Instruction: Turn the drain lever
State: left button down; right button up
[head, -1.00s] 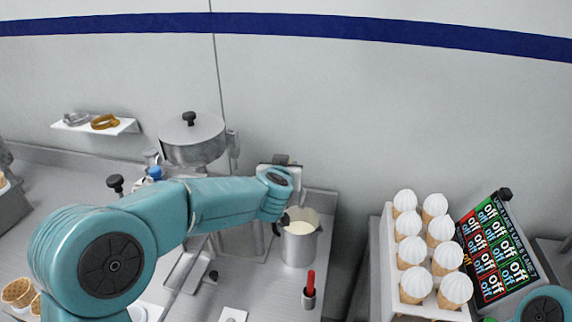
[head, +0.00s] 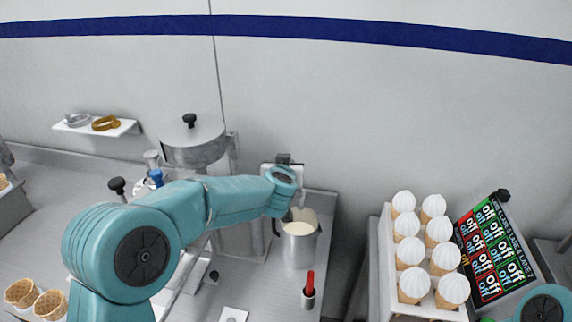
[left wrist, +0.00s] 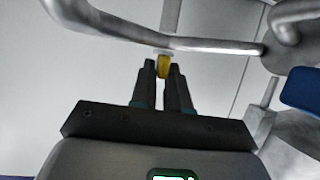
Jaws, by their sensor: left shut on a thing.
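In the left wrist view my left gripper (left wrist: 163,70) is shut on a small yellow piece (left wrist: 164,67), which I take to be the drain lever's tip. The piece hangs below a curved grey metal bar (left wrist: 215,47). In the head view my left arm reaches across to the front of the steel machine (head: 193,153). The arm's wrist hides the lever and the fingers there. A metal pitcher (head: 300,248) with cream-coloured contents stands just right of and below the wrist. My right gripper is out of view.
A white rack of topped cones (head: 388,255) and a tilted panel of "off" labels (head: 493,250) stand at the right. A red-handled tool (head: 309,285) stands in front of the pitcher. Waffle cones (head: 35,298) sit at bottom left. A small shelf (head: 128,127) holds two rings.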

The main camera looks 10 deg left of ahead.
pick_arm(q)
jog(key=n+y+p, duration=0.1)
jog(key=p, duration=0.1)
jog(key=n+g+y+p, duration=0.1)
jog(key=y+p, duration=0.1)
jog(key=p, duration=0.1)
jog(key=n+y+p, duration=0.1)
jog(key=n+p, duration=0.1)
jog(key=p, duration=0.1)
jog(key=shift+w+d+r+g+y, duration=0.1)
jog(key=shift+d+r+g+y, duration=0.15)
jog(key=shift+d+g+y, duration=0.1)
jog(key=shift+w+d+f+n+g+y+p, duration=0.1)
jog(key=shift+n+g+y+p, duration=0.15)
jog(key=shift+n+y, duration=0.25)
jog(key=shift+f+n+g+y+p, duration=0.1)
jog(key=shift+n+g+y+p, duration=0.15)
jog(key=shift+n+y, duration=0.25)
jog(key=n+g+y, duration=0.2)
jog(key=shift+f+n, duration=0.15)
jog(key=shift+n, duration=0.15)
jog(key=shift+w+n+g+y, duration=0.1)
jog(key=shift+n+g+y, duration=0.25)
jog(key=shift+n, duration=0.05)
jog(key=shift+w+n+g+y, duration=0.1)
jog(key=shift+n+g+y, duration=0.3)
jog(key=shift+n+g, duration=0.2)
jog(key=c, duration=1.2)
grip_release()
jog(key=shift+d, duration=0.1)
